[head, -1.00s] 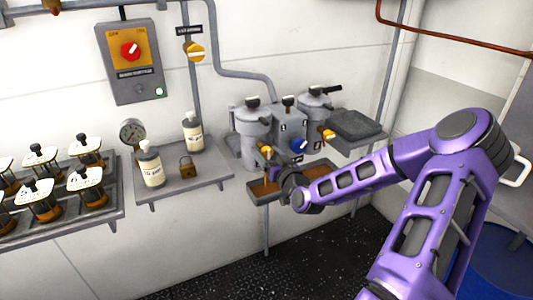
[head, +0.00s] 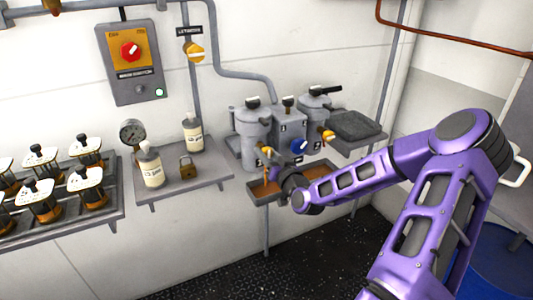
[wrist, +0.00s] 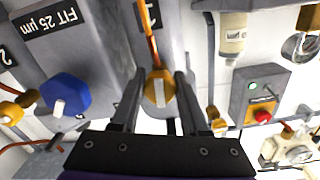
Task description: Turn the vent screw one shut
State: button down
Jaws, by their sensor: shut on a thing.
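Vent screw one, an orange knob with a pale stripe (wrist: 158,90), is on the front of the grey filter housing marked 1 (wrist: 172,30). A thin orange tube runs from the knob in the wrist view. My gripper (wrist: 160,80) has one finger on each side of the knob and is shut on it. The pale stripe runs roughly along the fingers. In the head view, the knob (head: 266,151) shows small on the left housing (head: 252,125), with my gripper (head: 273,168) at it, partly hiding it.
A blue knob (head: 299,146) is on the middle block, and a second orange vent knob (head: 328,135) is on the right housing. A brown-filled drip tray (head: 320,171) lies below. Bottles (head: 150,166) and a padlock (head: 187,167) stand on the left shelf.

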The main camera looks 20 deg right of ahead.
jog(key=m, duration=0.4)
jog(key=shift+r+p, duration=0.1)
jog(key=shift+p, duration=0.25)
jog(key=m, duration=0.4)
jog(key=shift+m+p, duration=0.4)
jog(key=m, duration=0.4)
jog(key=shift+m+p, duration=0.35)
jog(key=shift+m, duration=1.55)
jog(key=shift+c, duration=2.1)
grip_release()
